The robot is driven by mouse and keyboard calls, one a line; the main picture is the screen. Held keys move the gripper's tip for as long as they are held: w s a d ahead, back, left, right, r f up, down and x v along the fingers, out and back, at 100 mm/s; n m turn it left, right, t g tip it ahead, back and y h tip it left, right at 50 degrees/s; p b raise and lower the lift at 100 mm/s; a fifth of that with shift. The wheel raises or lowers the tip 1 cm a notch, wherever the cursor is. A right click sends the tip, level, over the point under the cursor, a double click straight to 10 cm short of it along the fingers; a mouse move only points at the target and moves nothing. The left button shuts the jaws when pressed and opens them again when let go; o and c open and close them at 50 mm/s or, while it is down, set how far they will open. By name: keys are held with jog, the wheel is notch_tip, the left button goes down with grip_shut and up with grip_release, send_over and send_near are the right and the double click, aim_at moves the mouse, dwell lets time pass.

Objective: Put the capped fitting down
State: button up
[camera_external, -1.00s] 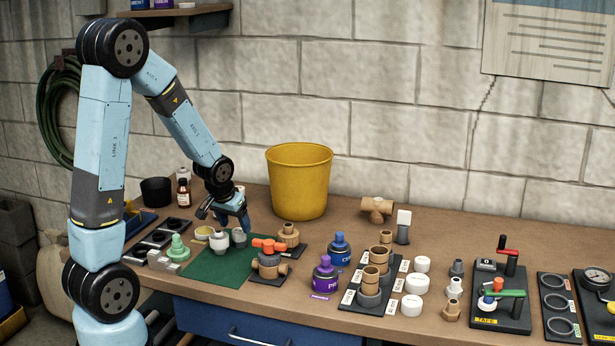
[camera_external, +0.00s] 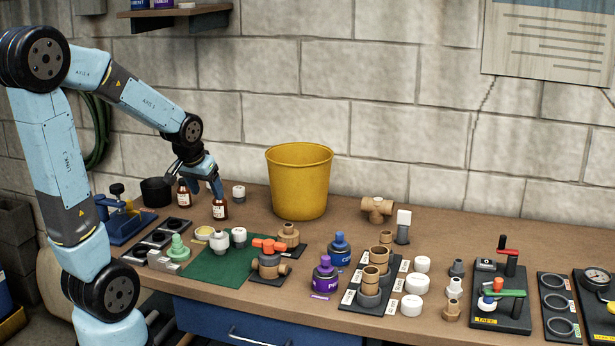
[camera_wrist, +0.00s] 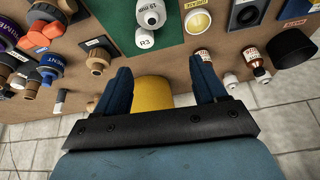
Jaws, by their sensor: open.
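I cannot tell which one the task means. My gripper (camera_external: 208,186) is open and empty, above the back of the bench, behind and left of the fittings and touching neither. In the wrist view its two blue fingers (camera_wrist: 160,74) are apart with nothing held between them. The green mat (camera_external: 207,268) lies flat.
A brown bottle (camera_external: 220,209) stands just below my gripper, another (camera_external: 184,193) to its left. A small white-capped piece (camera_external: 239,193) stands behind. A yellow bucket (camera_external: 299,185) stands to the right. A red-handled valve (camera_external: 269,262) flanks the mat.

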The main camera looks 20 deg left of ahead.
jog(key=s+a+r, duration=0.4)
jog(key=s+r, duration=0.2)
jog(key=s, duration=0.2)
jog(key=shift+r+n+t, duration=0.3)
jog(key=shift+r+n, duration=0.05)
jog(key=shift+n, duration=0.05)
jog(key=s+r, duration=0.1)
jog(key=s, duration=0.1)
jog(key=s+a+r, duration=0.1)
jog(key=s, duration=0.2)
jog(key=s+a+r, duration=0.1)
jog(key=s, duration=0.1)
jog(key=shift+s+r, duration=0.1)
jog(key=shift+s, duration=0.2)
jog(key=shift+c, duration=0.2)
jog(key=shift+s, duration=0.2)
jog(key=shift+c, duration=1.6)
jog(key=shift+w+r, duration=0.1)
jog(key=n+g, duration=0.6)
send_over(239, 230)
notch_tip(239, 230, down, 14)
jog(key=f, duration=0.1)
jog(key=shift+t+y, duration=0.3)
notch_tip(239, 230, down, 13)
jog(key=shift+r, duration=0.2)
